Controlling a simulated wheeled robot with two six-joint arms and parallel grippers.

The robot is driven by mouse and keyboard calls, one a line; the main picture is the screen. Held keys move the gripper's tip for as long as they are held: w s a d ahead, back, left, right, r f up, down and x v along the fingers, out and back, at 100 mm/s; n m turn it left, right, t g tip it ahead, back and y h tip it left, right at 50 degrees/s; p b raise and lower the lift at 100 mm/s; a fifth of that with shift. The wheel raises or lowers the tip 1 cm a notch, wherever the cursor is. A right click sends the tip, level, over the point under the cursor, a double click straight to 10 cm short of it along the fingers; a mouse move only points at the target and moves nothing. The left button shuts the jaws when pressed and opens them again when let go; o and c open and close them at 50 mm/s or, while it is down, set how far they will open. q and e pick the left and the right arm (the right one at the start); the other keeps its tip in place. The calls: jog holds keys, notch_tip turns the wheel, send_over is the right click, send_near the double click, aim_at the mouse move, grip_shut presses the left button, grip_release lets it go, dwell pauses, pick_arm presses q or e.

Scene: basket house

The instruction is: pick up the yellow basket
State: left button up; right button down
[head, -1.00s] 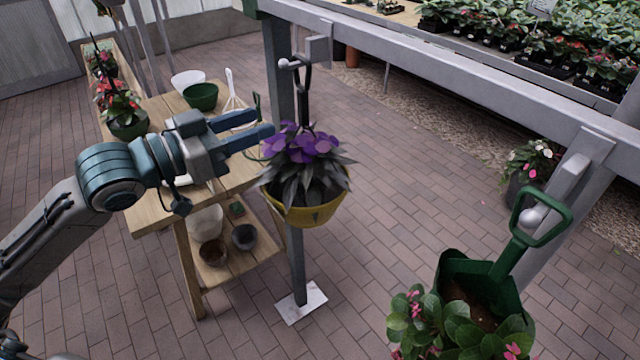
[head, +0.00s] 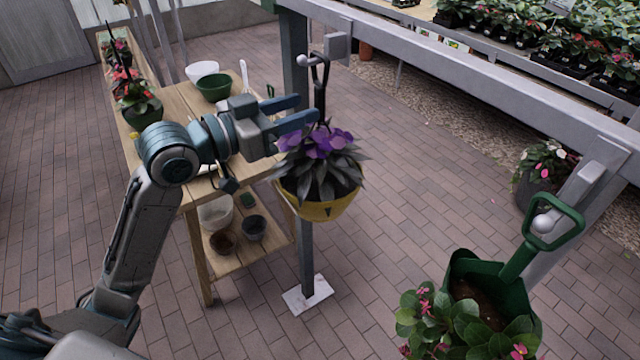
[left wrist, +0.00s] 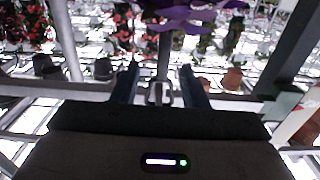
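The yellow basket (head: 318,209) hangs by a dark upright handle (head: 321,88) from a hook on the grey metal frame. It holds a plant with purple flowers (head: 322,143) and dark leaves. My left gripper (head: 308,110) is open, with its two blue-grey fingers pointing right toward the handle, just above the flowers. In the left wrist view the open fingers (left wrist: 158,82) stand apart, with a grey post-like shape and purple petals (left wrist: 185,15) between and above them. I cannot tell whether the handle lies between the fingers. My right gripper is not in view.
A wooden table (head: 180,104) with a green bowl (head: 214,87) and a white bowl (head: 202,71) stands behind my left arm. A grey beam (head: 470,82) crosses the upper right. A green planter (head: 490,285) hangs at the lower right. The brick floor is mostly clear.

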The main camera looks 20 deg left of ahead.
aim_at(316, 103)
pick_arm(q)
jog(key=shift+w+d+r+p, duration=0.1)
jog(key=shift+w+d+p, duration=0.25)
jog(key=shift+w+p, duration=0.3)
jog(key=p+x, duration=0.1)
jog(key=x, duration=0.1)
jog(key=shift+w+d, duration=0.15)
jog(key=shift+w, duration=0.2)
jog(key=shift+w+d+p, duration=0.4)
jog(key=shift+w+p, duration=0.05)
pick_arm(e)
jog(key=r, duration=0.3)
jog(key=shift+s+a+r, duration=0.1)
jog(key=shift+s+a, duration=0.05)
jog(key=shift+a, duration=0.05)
pick_arm(q)
jog(key=shift+f, duration=0.25)
jog(key=c, duration=0.9)
grip_shut()
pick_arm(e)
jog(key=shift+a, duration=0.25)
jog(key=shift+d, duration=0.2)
